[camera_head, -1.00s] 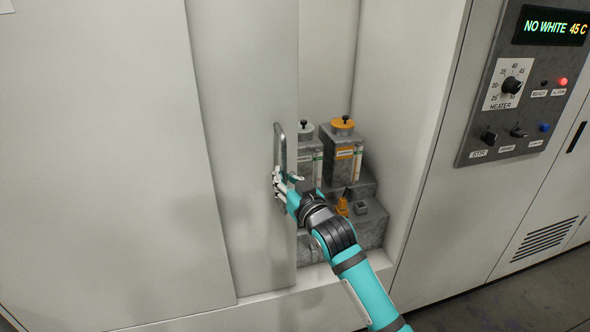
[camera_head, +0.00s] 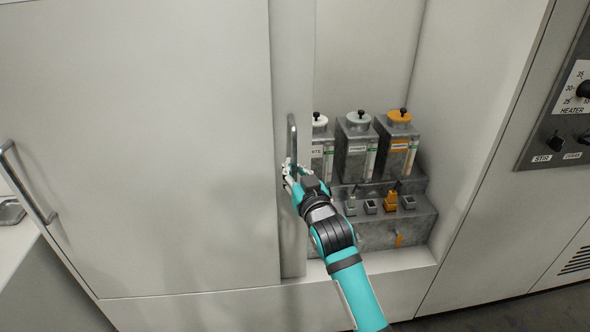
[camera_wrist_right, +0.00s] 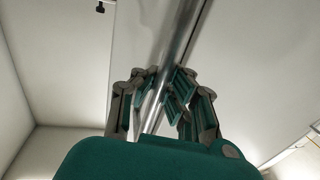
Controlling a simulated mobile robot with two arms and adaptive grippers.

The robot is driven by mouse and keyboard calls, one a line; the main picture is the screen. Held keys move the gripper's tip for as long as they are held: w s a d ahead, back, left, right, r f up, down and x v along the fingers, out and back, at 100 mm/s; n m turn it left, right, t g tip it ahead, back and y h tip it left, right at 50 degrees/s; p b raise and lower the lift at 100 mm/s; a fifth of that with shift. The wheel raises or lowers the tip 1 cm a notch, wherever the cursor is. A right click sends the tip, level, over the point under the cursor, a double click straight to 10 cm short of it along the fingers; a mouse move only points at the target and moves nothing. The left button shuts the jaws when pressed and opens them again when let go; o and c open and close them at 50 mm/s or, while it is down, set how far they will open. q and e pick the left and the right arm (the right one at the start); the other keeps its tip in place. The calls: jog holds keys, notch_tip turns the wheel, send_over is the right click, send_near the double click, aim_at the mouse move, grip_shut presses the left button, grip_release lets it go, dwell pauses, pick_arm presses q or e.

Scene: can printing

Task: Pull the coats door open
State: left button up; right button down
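The coats door (camera_head: 293,75) is a pale sliding panel, mostly tucked behind a wider panel to its left. Its metal bar handle (camera_head: 291,128) is upright near the door's edge. My right gripper (camera_head: 287,172) is at the lower part of this handle. In the right wrist view the fingers (camera_wrist_right: 160,92) sit on both sides of the handle bar (camera_wrist_right: 178,50), with the pads against it. Right of the door the compartment is open. It shows a white-capped container (camera_head: 321,150), a grey-capped one (camera_head: 356,150) and an orange-capped one (camera_head: 397,148). My left gripper is out of view.
A wide door (camera_head: 150,140) with its own bar handle (camera_head: 28,182) stands at the left. A grey step (camera_head: 375,232) with small blocks and an orange piece is inside the compartment. A control panel (camera_head: 565,120) is at the right.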

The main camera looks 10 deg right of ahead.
jog(key=c, duration=1.3)
grip_release()
jog(key=shift+s+d, duration=0.2)
jog(key=shift+s, duration=0.05)
jog(key=shift+c, duration=0.2)
jog(key=shift+w, duration=0.1)
jog(key=v, duration=1.2)
